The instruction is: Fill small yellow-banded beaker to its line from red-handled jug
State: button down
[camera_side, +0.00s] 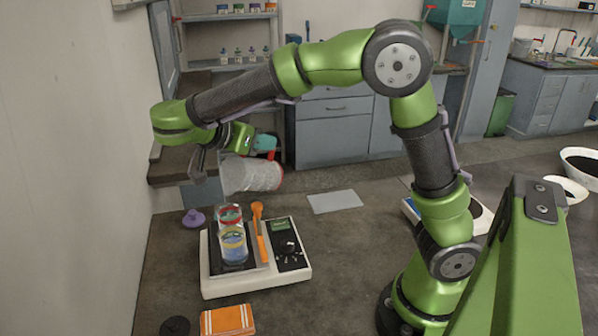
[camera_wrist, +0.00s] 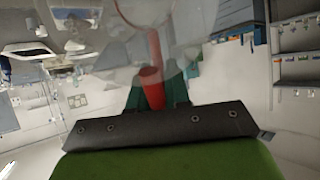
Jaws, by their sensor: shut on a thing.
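My gripper (camera_side: 265,143) is shut on the red handle (camera_wrist: 152,85) of a clear jug (camera_side: 252,175). The jug is tipped far over, nearly on its side, in the air above and behind the beakers. I cannot tell how much it holds, and no stream shows. The small yellow-banded beaker (camera_side: 233,246) stands upright on the dark plate of a white device, with something bluish inside; its level against the line is too small to read. A red-banded beaker (camera_side: 230,214) stands just behind it. In the wrist view the jug (camera_wrist: 145,12) fills the top middle.
The white device (camera_side: 250,287) has a knob and small display on its right; an orange tool (camera_side: 259,230) lies beside the beakers. An orange cloth (camera_side: 227,320), a black disc (camera_side: 174,326) and a purple lidlike piece (camera_side: 194,218) are nearby. A grey sheet (camera_side: 335,201) lies at right.

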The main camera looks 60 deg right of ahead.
jog(key=shift+w+a+h+p, duration=0.1)
jog(key=shift+a+h+p, duration=0.25)
jog(key=shift+a+h, duration=0.3)
dwell(3.3)
jog(key=shift+s+d+r+y, duration=0.1)
jog(key=shift+s+d+y, duration=0.05)
jog(key=shift+d+y, duration=0.5)
jog(key=shift+s+d+r+y, duration=0.1)
jog(key=shift+d+y, duration=0.45)
jog(key=shift+y, duration=0.05)
jog(key=shift+d+f+y, duration=0.1)
jog(key=shift+d+y, duration=0.05)
jog(key=shift+y, duration=0.35)
jog(key=shift+f, duration=0.1)
jog(key=shift+s+d+f+t+y, duration=0.15)
jog(key=shift+d+y, duration=0.3)
jog(key=shift+y, duration=0.25)
jog(key=shift+w+d+f+t+y, duration=0.15)
jog(key=shift+d+y, duration=0.25)
jog(key=shift+y, duration=0.3)
jog(key=s+d+f+t+y+b, duration=0.1)
jog(key=d+f+y, duration=0.3)
jog(key=y, duration=0.3)
jog(key=shift+d+f, duration=0.4)
jog(key=shift+d, duration=0.4)
